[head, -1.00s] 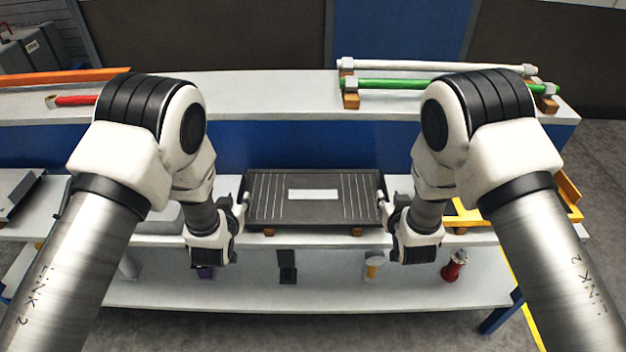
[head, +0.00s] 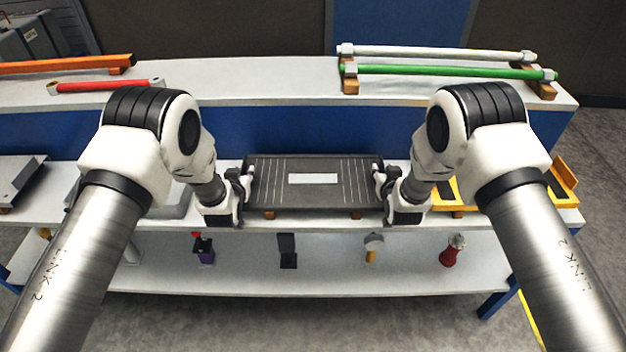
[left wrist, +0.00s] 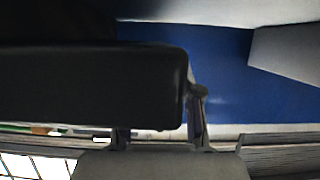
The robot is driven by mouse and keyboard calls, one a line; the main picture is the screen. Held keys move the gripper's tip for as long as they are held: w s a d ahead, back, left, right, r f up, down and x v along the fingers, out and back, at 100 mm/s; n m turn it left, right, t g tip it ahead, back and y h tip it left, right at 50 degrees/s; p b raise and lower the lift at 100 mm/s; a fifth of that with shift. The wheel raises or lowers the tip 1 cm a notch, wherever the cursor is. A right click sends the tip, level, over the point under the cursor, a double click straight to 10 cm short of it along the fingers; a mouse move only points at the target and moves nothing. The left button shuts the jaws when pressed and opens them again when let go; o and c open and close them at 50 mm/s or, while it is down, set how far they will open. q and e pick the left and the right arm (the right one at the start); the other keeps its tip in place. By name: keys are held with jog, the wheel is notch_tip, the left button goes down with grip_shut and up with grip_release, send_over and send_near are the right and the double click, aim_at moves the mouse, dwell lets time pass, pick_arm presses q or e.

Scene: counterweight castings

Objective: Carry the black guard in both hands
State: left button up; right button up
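The black guard (head: 330,198) is a flat dark tray-like part with white lines and a pale label. In the head view it lies level on small wooden blocks on the bench. My left gripper (head: 245,183) is at its left end and my right gripper (head: 380,181) at its right end. In the left wrist view the fingers of my left gripper (left wrist: 160,125) stand apart, with a large dark shape, apparently the guard's end (left wrist: 90,85), in front of them. Contact is not clear there. The right gripper's fingers are too small to read.
Wooden blocks (head: 356,214) support the guard. On the raised back shelf lie a green bar (head: 450,72), a white bar (head: 440,52) and a red bar (head: 105,86). A yellow frame (head: 565,178) is at right. Several small items stand on the lower shelf (head: 330,277).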

pick_arm(q)
grip_shut()
pick_arm(e)
grip_shut()
pick_arm(q)
jog(key=shift+r, duration=0.2)
pick_arm(e)
jog(key=shift+r, duration=0.15)
